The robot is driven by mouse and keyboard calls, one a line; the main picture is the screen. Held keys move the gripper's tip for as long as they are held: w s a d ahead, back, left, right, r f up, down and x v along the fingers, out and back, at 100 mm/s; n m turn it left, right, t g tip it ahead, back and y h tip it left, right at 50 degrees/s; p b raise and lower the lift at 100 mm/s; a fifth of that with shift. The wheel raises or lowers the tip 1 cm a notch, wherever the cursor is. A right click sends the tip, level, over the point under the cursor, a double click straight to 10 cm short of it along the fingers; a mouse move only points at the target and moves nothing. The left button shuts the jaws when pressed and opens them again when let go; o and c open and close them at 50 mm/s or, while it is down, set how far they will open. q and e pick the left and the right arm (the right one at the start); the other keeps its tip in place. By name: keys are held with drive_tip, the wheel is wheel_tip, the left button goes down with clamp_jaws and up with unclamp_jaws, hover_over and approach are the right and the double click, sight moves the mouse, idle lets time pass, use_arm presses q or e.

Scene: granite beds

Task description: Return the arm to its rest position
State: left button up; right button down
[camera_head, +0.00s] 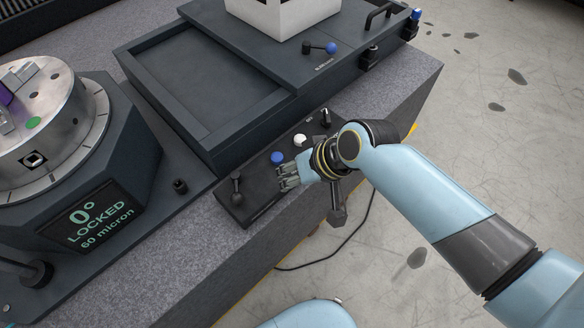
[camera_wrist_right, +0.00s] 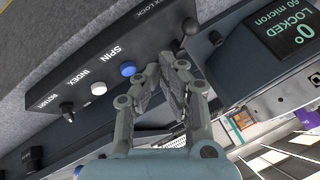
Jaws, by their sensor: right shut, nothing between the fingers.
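My right arm comes in from the right in the head view, its elbow and forearm light blue and grey. My right gripper (camera_head: 287,178) is at the black control panel (camera_head: 262,202), close to the blue button (camera_head: 277,158). In the right wrist view the gripper's fingers (camera_wrist_right: 173,62) are shut with nothing between them. The blue button (camera_wrist_right: 127,68), under the word SPIN, lies beside the fingertips. A black lever (camera_head: 236,183) stands at the panel's near left end. Whether the fingers touch the panel I cannot tell. My left gripper is not in view.
A white button (camera_head: 300,140) and a small switch (camera_head: 325,117) sit further along the panel. A round metal table (camera_head: 60,135) with a "0° LOCKED" display (camera_head: 95,218) is at left. A dark tray (camera_head: 215,85) lies behind. Open floor (camera_head: 490,120) is at right.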

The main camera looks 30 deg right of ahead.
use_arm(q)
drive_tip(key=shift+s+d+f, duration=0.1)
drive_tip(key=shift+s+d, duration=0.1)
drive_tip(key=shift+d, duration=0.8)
use_arm(e)
drive_tip(key=shift+s+r, duration=0.15)
drive_tip(key=shift+r, duration=0.2)
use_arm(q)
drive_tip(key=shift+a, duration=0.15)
